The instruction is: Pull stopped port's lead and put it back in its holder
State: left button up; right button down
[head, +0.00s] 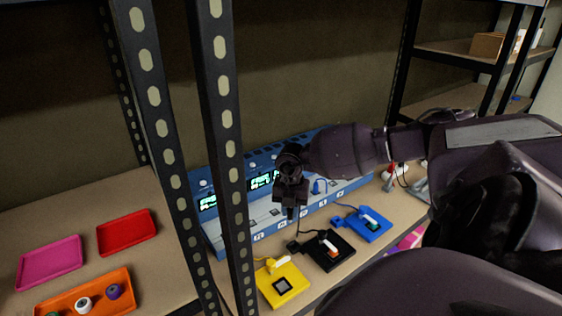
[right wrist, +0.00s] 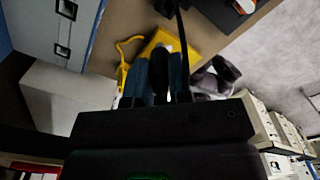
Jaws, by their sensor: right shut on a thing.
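The blue device (head: 262,232) is a long unit with lit screens and a row of ports along its front. My right gripper (head: 290,208) points down in front of it, shut on a dark lead (right wrist: 180,48); a black cable runs up from it in the right wrist view. The lead's tip is hard to make out in the head view. A yellow holder (head: 274,298), a black holder (head: 342,256) and a blue holder (head: 376,232) stand in front of the device, each with a small coloured piece on it. My left gripper is not in view.
Dark shelf posts (head: 222,120) stand upright left of the device. An orange tray (head: 62,304) with small round items, a pink tray (head: 50,262) and a red tray (head: 127,232) lie on the left shelf. My right arm covers much of the right side.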

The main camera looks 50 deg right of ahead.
jog(key=shift+s+d, duration=0.45)
jog(key=shift+s, duration=0.1)
jog(key=shift+f, duration=0.2)
notch_tip(320, 180, down, 3)
jog(key=shift+f+b, duration=0.1)
jog(key=shift+b, duration=0.8)
